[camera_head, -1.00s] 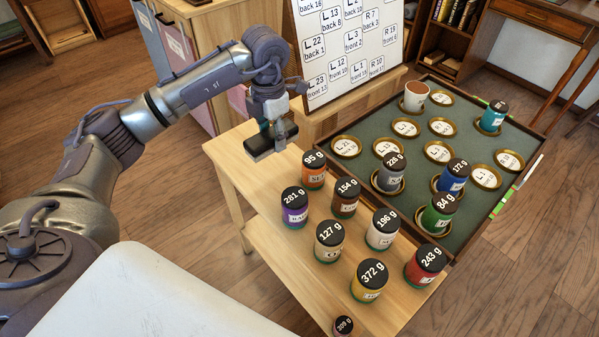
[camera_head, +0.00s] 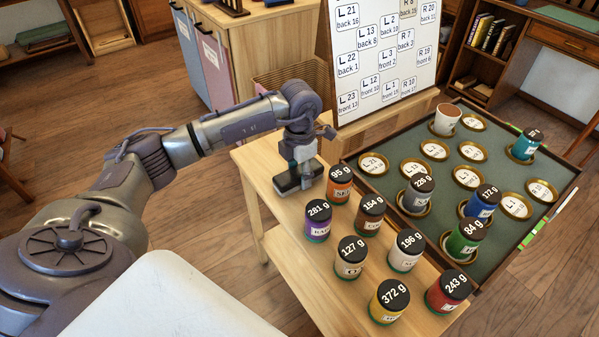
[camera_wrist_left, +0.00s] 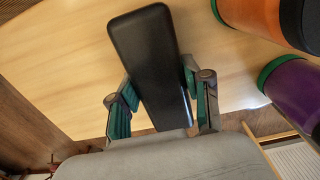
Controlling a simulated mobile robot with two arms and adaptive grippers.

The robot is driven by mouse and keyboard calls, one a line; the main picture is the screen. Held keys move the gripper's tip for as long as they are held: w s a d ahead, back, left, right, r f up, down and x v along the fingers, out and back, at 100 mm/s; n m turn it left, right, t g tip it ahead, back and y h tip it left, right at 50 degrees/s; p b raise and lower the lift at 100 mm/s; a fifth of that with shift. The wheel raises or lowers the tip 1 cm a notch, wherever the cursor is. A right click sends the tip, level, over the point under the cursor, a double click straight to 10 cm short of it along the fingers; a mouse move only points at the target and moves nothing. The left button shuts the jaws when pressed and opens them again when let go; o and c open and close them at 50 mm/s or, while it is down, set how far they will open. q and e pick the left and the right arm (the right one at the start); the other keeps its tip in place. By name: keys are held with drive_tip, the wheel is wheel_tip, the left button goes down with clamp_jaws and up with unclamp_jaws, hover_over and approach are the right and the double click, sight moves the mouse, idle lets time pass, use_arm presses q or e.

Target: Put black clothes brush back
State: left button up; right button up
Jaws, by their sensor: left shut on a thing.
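The black clothes brush (camera_head: 300,178) is in my left gripper (camera_head: 299,166), at the back left corner of the light wooden table (camera_head: 262,164). In the left wrist view the brush (camera_wrist_left: 150,55) shows as a long black block between the two green-padded fingers of the left gripper (camera_wrist_left: 160,105). The gripper is shut on it. The brush is at or just above the table top; I cannot tell whether it touches. My right gripper is not in view.
Several labelled jars crowd the table right of the brush, the nearest being an orange one (camera_head: 339,184) and a purple one (camera_head: 318,221). A green tray (camera_head: 487,265) with gold-rimmed discs lies to the right. A label board (camera_head: 384,55) stands behind.

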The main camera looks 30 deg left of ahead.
use_arm(q)
drive_tip(key=o, duration=1.2)
